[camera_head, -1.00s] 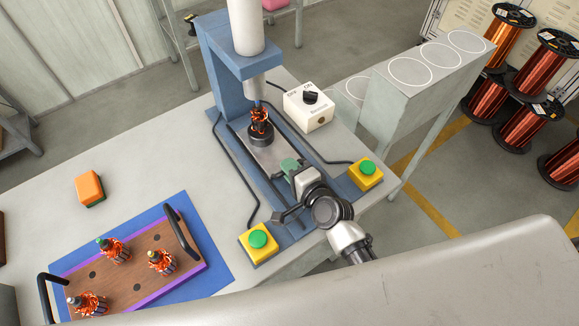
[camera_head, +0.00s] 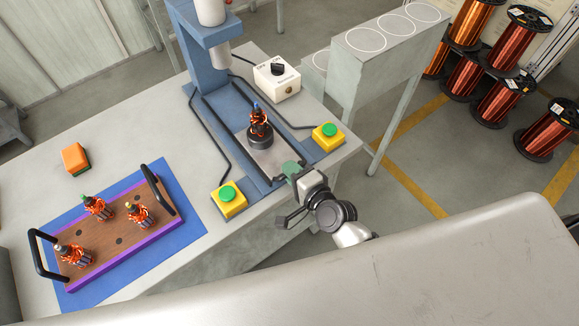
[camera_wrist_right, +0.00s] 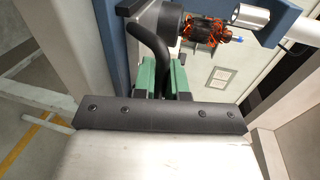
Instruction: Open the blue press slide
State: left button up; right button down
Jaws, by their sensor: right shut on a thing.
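The blue press (camera_head: 190,45) stands on the bench with its grey ram (camera_head: 222,58) at the back. Its grey metal slide plate (camera_head: 272,157) sticks out toward the bench's front edge, carrying an armature with copper windings (camera_head: 258,117) upright in a black holder (camera_head: 260,137), in front of the ram and clear of it. My right gripper (camera_head: 291,169) is at the plate's front end. In the right wrist view its green fingers (camera_wrist_right: 162,80) are shut around the black curved slide handle (camera_wrist_right: 152,45). The armature (camera_wrist_right: 205,32) also shows there. My left gripper is out of view.
Yellow boxes with green buttons (camera_head: 228,198) (camera_head: 328,136) flank the slide. A white switch box (camera_head: 277,78) stands behind. A wooden tray (camera_head: 119,235) with several armatures lies on a blue mat at left. Free floor lies beyond the bench's front edge.

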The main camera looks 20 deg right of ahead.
jog(key=shift+s+d, duration=0.25)
jog(key=shift+s, duration=0.4)
jog(key=c, duration=1.2)
grip_release()
jog(key=b+v, duration=0.1)
jog(key=v, duration=0.9)
jog(key=shift+s+d, duration=0.25)
jog(key=shift+s, duration=0.05)
